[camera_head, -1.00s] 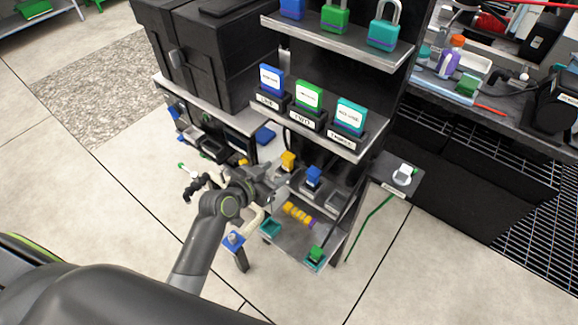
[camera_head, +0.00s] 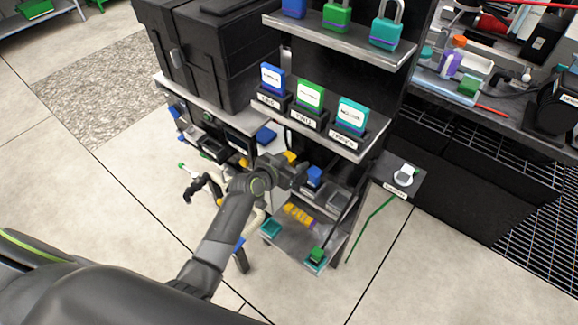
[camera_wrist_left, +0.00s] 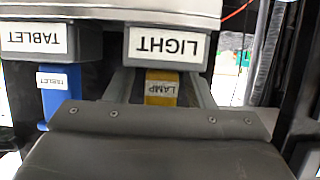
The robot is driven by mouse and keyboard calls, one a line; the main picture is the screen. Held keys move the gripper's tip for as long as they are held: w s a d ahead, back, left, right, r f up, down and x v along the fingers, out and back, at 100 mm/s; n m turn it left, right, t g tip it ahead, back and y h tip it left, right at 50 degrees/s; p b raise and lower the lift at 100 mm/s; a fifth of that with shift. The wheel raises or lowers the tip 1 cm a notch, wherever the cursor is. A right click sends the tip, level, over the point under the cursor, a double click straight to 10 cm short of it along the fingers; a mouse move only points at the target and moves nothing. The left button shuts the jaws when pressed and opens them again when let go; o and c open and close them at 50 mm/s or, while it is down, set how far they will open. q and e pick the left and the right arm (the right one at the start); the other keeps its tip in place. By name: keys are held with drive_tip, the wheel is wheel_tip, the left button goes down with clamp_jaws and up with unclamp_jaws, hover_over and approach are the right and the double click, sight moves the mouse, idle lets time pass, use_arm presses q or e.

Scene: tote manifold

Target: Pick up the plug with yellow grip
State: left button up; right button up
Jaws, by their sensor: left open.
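The plug with yellow grip (camera_head: 291,157) sits on the middle shelf of the rack, mostly hidden behind my left gripper in the head view. In the left wrist view its yellow grip (camera_wrist_left: 161,88) carries an upside-down LAMP label, under a grey block labelled LIGHT (camera_wrist_left: 165,45). My left gripper (camera_head: 296,168) is open and empty at the yellow plug. In the wrist view a grey finger shows on each side of the grip, with gaps between; the plug's lower part is hidden by the gripper body. My right gripper is not in view.
The shelf with labelled blocks (camera_head: 325,140) overhangs above. A yellow coil (camera_head: 298,215) and a green plug (camera_head: 316,255) are on the lower shelf (camera_head: 290,242).

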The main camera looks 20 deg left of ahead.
use_arm(q)
drive_tip(key=c, duration=0.7)
clamp_jaws()
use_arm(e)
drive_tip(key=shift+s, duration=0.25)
use_arm(q)
drive_tip(key=shift+r, duration=0.1)
